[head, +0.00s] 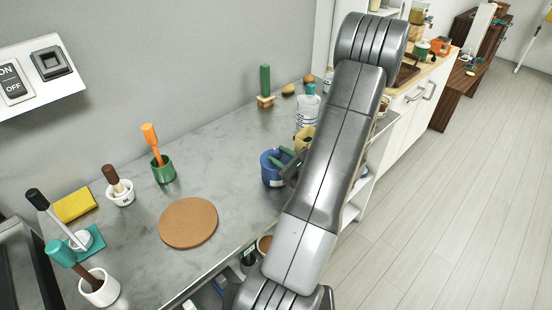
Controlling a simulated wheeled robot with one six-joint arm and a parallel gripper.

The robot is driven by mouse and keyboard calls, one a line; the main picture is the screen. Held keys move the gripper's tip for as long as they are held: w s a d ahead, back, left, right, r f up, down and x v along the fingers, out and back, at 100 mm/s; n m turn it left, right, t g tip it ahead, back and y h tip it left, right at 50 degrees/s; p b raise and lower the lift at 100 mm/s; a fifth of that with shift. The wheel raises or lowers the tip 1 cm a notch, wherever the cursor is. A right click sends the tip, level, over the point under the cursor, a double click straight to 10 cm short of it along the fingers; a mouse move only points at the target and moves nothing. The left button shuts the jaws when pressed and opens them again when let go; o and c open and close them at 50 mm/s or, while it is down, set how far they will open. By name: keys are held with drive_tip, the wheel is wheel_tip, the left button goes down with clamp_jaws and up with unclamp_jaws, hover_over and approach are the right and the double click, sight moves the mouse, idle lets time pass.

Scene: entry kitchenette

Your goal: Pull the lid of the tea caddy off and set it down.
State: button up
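A blue round container (269,172) stands on the grey counter, just left of my arm. It may be the tea caddy, but I cannot tell for sure, and I cannot make out a separate lid. Dark and green parts (288,160) show at its right side and overlap its top. Some of these look like my gripper, close to the container. My arm hides most of this spot, so I cannot see whether the fingers are open, shut or touching anything.
A yellow object (304,136) and a clear bottle (308,108) stand behind the blue container. A cork mat (188,223) lies bare on the counter. A green cup (163,171) with an orange-handled tool and a white pot (120,194) stand further left.

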drive_tip(key=shift+r, duration=0.15)
clamp_jaws()
drive_tip(key=shift+r+p, duration=1.95)
drive_tip(key=shift+r, duration=1.4)
drive_tip(key=w+r+m+t+h, duration=0.1)
drive_tip(key=w+m+t+h, duration=0.2)
drive_tip(key=w+m+h, duration=0.2)
drive_tip(key=shift+w+r+h, duration=0.2)
drive_tip(key=shift+w+h, duration=0.4)
drive_tip(key=shift+w, duration=1.3)
